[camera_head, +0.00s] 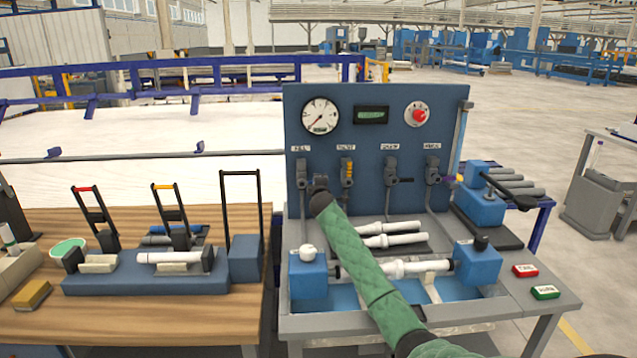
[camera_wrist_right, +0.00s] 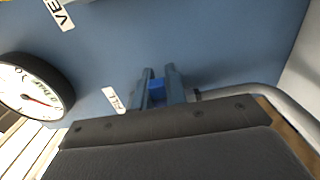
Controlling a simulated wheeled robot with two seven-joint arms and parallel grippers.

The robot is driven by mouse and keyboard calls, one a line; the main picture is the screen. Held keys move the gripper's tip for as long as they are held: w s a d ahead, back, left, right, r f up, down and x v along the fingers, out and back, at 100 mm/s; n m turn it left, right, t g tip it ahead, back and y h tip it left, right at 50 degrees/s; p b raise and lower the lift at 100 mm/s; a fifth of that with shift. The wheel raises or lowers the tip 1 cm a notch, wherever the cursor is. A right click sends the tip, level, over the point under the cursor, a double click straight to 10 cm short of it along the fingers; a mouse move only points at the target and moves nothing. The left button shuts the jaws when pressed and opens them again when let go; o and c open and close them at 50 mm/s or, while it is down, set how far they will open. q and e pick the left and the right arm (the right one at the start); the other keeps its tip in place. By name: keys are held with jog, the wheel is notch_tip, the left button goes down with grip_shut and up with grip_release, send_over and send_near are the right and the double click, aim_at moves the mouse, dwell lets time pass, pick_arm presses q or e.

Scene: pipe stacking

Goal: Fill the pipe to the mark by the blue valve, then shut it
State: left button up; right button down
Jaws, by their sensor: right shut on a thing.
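The upright blue panel (camera_head: 340,95) carries a row of valves, with the FILL label (camera_head: 301,148) at its left end. My right arm reaches up to the FILL valve, and its gripper (camera_head: 319,184) is there, partly hidden by the wrist. In the right wrist view my right gripper (camera_wrist_right: 157,88) is shut on the blue valve handle (camera_wrist_right: 157,92), under the FILL label (camera_wrist_right: 113,100). A white pipe (camera_head: 408,268) lies level between two blue end blocks, partly hidden by my arm. My left gripper is not in view.
A dial gauge (camera_head: 320,116), a green display (camera_head: 371,115) and a red knob (camera_head: 417,114) are on the panel. A clear upright tube (camera_head: 460,140) is at its right edge. Red (camera_head: 525,270) and green (camera_head: 545,292) buttons sit front right. A wooden bench (camera_head: 130,325) is left.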

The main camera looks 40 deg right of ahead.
jog(key=shift+f, duration=0.2)
jog(key=c, duration=1.4)
grip_release()
jog(key=shift+c, duration=0.2)
jog(key=shift+s+r, duration=0.1)
